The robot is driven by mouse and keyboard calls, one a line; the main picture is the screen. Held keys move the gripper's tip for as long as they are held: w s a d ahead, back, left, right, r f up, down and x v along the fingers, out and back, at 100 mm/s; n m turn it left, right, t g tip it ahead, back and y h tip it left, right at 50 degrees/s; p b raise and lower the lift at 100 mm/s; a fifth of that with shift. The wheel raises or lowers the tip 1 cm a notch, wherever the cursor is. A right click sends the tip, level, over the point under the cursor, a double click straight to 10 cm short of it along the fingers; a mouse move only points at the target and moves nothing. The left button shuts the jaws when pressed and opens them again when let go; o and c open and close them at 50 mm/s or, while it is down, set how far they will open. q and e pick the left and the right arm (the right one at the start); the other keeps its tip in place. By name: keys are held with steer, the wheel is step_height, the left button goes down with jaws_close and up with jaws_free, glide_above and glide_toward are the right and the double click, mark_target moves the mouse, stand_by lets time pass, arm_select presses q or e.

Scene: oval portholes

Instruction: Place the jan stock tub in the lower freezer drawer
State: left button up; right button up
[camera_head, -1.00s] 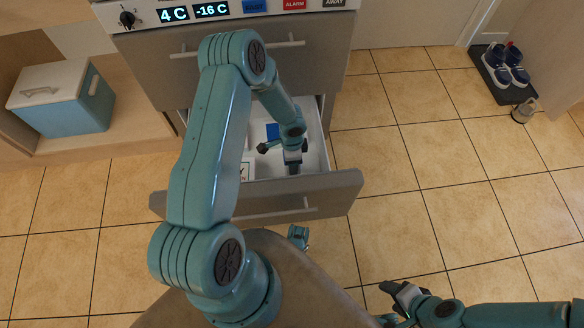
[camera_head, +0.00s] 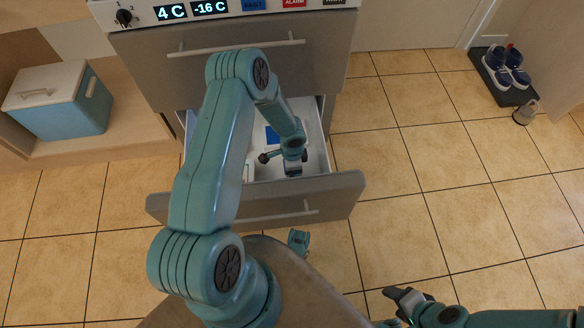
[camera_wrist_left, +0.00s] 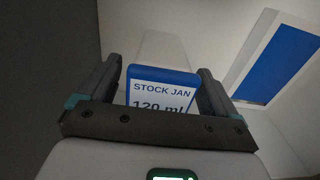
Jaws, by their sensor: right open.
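The jan stock tub (camera_wrist_left: 162,88), with a blue band above a white label reading STOCK JAN 120 ml, stands between the fingers of my left gripper (camera_wrist_left: 160,82) in the left wrist view. My right gripper (camera_head: 386,306) is open and empty above the floor at the bottom right.
A flat blue patch (camera_wrist_left: 277,63) shows on the right in the left wrist view. My left arm covers the drawer's left side. The upper drawer (camera_head: 160,70) is closed. A blue and white cooler box (camera_head: 60,100) sits at the left. Shoes (camera_head: 508,66) stand far right. The tiled floor between is clear.

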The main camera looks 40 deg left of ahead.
arm_select(q)
steer(key=shift+r, duration=0.1)
step_height(320, 180, up, 12)
steer(key=p, duration=0.5)
